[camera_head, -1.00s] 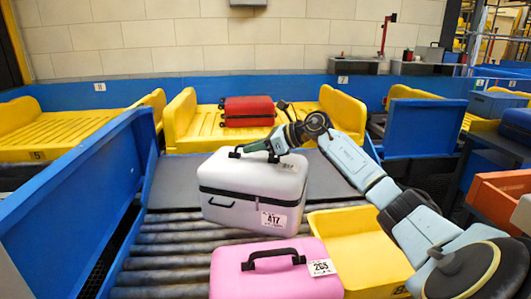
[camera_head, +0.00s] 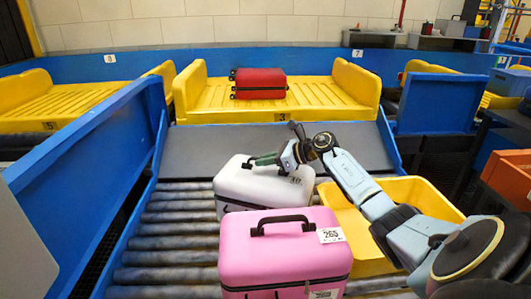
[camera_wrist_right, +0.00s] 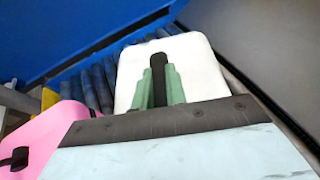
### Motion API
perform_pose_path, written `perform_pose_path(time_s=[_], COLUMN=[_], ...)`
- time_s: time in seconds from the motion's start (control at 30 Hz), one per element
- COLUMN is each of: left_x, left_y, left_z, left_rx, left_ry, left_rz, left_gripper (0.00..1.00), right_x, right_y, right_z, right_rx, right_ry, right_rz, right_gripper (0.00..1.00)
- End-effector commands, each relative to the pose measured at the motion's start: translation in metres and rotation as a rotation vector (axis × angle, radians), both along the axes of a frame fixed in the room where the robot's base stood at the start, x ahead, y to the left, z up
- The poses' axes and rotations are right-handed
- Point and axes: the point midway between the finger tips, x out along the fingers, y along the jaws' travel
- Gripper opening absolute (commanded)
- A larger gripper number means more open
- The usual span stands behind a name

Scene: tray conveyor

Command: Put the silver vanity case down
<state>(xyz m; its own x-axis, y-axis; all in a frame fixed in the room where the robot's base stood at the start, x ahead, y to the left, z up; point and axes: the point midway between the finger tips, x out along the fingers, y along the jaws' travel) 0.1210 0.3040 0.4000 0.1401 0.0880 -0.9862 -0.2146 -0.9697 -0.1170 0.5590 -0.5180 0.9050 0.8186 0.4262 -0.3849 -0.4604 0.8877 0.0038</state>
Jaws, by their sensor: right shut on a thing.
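The silver vanity case (camera_head: 232,186) is a pale box behind the pink case (camera_head: 240,245), which hides its lower front. My right gripper (camera_head: 264,160) is shut on its dark top handle. In the right wrist view the green fingers (camera_wrist_right: 159,88) sit on both sides of that handle, with the case's pale top (camera_wrist_right: 202,75) around them. The case looks upright over the roller conveyor (camera_head: 180,217); whether its base touches the rollers is hidden. My left gripper is not in view.
A yellow tray (camera_head: 440,203) lies close to the right of both cases. A red suitcase (camera_head: 258,83) lies on a yellow tray (camera_head: 215,105) beyond the grey ramp (camera_head: 210,150). A blue side wall (camera_head: 85,180) bounds the left. Rollers left of the cases are free.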

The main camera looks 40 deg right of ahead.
Motion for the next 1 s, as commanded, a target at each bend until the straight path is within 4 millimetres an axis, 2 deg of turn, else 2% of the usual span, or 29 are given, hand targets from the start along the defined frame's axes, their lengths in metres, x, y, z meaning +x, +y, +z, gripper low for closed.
perform_pose_path(time_s=[0.43, 0.47, 0.6, 1.0], left_x=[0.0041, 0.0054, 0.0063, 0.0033], left_y=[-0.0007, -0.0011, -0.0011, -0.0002], left_z=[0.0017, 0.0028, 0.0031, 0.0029], left_rx=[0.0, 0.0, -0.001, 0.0], left_ry=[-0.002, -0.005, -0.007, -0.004], left_rz=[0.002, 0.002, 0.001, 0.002], left_gripper=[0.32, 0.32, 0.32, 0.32], right_x=[0.0013, 0.0002, 0.0002, -0.0028], right_y=[-0.0013, -0.0003, -0.0003, -0.0025], right_z=[0.0015, -0.0033, -0.003, -0.0012], right_rx=[-0.001, -0.001, -0.001, -0.002], right_ry=[-0.014, -0.003, -0.003, -0.001], right_rz=[-0.002, 0.0, 0.0, -0.001], right_gripper=[0.0, 0.17, 0.35, 0.35])
